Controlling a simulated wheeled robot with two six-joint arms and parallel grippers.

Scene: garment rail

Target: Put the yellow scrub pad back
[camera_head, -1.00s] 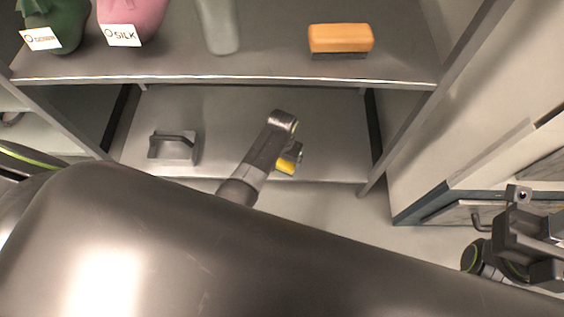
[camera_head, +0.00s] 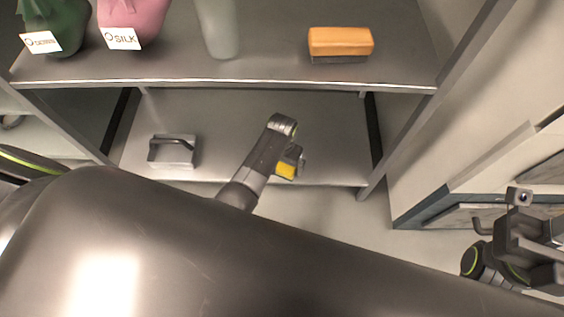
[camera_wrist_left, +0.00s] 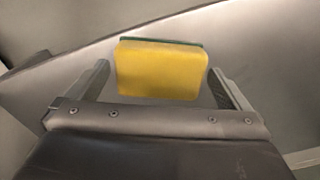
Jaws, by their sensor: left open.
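The yellow scrub pad (camera_head: 286,170) shows at the front edge of the lower shelf in the head view, partly hidden by my left wrist. In the left wrist view the pad (camera_wrist_left: 161,70) is a yellow block with a thin green layer along its top edge. My left gripper (camera_head: 297,163) is open, its fingers (camera_wrist_left: 161,75) on either side of the pad, with a visible gap at each side. My right gripper (camera_head: 530,238) is at the right edge of the head view; its jaws are unclear.
The lower shelf (camera_head: 330,130) also holds a grey handled tool (camera_head: 173,151) at left. On the upper shelf (camera_head: 270,62) are an orange brush (camera_head: 340,43), a grey-green bottle (camera_head: 218,28), and pink (camera_head: 133,18) and green (camera_head: 58,22) labelled items. A metal post bounds the right side.

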